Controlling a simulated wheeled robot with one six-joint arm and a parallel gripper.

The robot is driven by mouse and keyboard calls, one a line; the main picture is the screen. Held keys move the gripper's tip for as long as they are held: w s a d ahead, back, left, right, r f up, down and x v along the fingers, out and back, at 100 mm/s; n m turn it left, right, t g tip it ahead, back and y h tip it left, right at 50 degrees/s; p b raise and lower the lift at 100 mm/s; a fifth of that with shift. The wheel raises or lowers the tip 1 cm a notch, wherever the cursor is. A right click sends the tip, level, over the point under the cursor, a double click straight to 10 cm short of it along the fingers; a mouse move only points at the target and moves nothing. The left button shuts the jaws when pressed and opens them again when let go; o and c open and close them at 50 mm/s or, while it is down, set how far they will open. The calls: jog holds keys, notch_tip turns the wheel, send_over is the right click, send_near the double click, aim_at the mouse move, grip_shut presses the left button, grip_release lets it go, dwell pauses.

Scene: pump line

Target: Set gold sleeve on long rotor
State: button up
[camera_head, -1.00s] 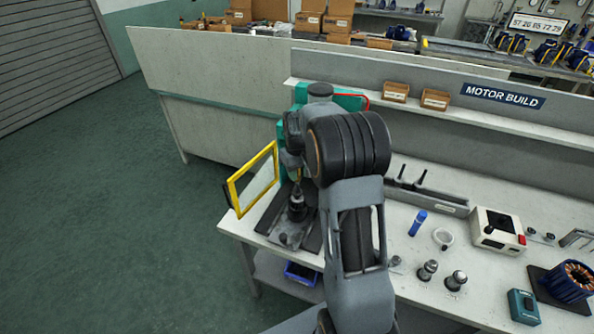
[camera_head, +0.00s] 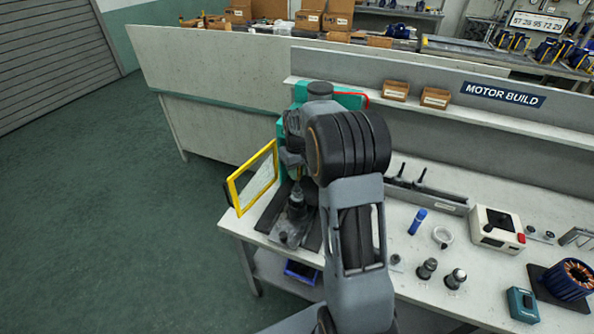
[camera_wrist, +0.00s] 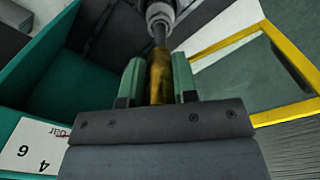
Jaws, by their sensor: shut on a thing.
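My gripper (camera_wrist: 159,84) is shut on the gold sleeve (camera_wrist: 160,78), with a green finger on each side of it. In the wrist view the sleeve is in line with the dark shaft of a rotor (camera_wrist: 159,12), and the shaft meets the sleeve's far end. I cannot tell how far the shaft is inside it. In the head view the rotor (camera_head: 297,204) stands upright on a grey fixture under my wrist. My arm hides much of the sleeve and gripper there.
A green press (camera_head: 299,93) stands close behind my wrist. Its yellow-framed guard (camera_head: 252,178) is swung out on the left. On the right are a rack (camera_head: 430,199), a blue tube (camera_head: 418,221), a white ring (camera_head: 443,236) and a white box (camera_head: 497,231).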

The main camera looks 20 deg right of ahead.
aim_at(297, 182)
jog(key=shift+f+b, duration=0.6)
jog(key=shift+f, duration=0.3)
dwell(0.9)
jog(key=shift+f+b, duration=1.4)
jog(key=shift+f, duration=0.6)
jog(key=o, duration=1)
jog(key=shift+o, duration=0.2)
jog(key=shift+r, duration=0.1)
jog(key=shift+r+p, duration=2.2)
jog(key=shift+r, duration=0.8)
